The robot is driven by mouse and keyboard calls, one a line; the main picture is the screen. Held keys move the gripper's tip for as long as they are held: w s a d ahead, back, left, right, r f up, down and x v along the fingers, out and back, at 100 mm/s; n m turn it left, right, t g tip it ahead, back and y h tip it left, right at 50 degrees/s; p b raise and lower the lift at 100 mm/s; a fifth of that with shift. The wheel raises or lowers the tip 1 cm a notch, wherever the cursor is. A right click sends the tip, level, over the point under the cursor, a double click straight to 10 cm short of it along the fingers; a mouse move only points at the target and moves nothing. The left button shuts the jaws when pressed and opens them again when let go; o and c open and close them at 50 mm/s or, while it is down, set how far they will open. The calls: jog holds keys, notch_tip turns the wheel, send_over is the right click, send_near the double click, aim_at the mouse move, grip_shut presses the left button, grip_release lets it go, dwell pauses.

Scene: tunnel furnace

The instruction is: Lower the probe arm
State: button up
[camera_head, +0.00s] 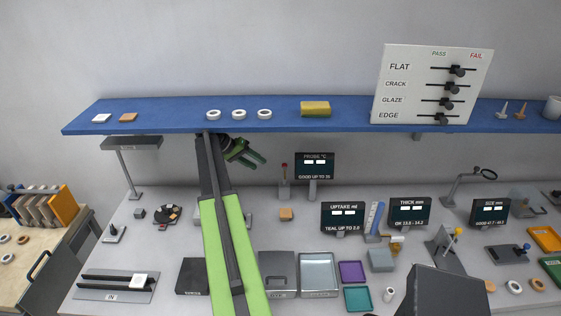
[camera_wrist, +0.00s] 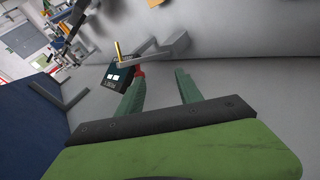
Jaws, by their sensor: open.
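The probe station stands at the back of the bench, beside the dark probe display (camera_head: 315,165). It has a grey post with a red knob (camera_head: 284,167) on top. In the wrist view a grey arm (camera_wrist: 160,50) with a thin gold rod (camera_wrist: 118,50) shows beyond my fingers, and the red knob (camera_wrist: 139,70) is close to the left fingertip. I cannot tell whether they touch. My gripper (camera_head: 260,160) is open, under the blue shelf and left of the knob. Its green fingers (camera_wrist: 161,73) are apart with nothing between them.
The bench is fairly clear between the knob post and the tan block.

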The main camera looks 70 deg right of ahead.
jog(key=s+d+f+b, duration=0.2)
jog(key=s+d, duration=0.3)
jog(key=s, duration=0.3)
jog(key=shift+s+d, duration=0.2)
jog(key=shift+d, duration=0.15)
jog(key=c, duration=0.9)
grip_shut()
jog(key=shift+a, duration=0.1)
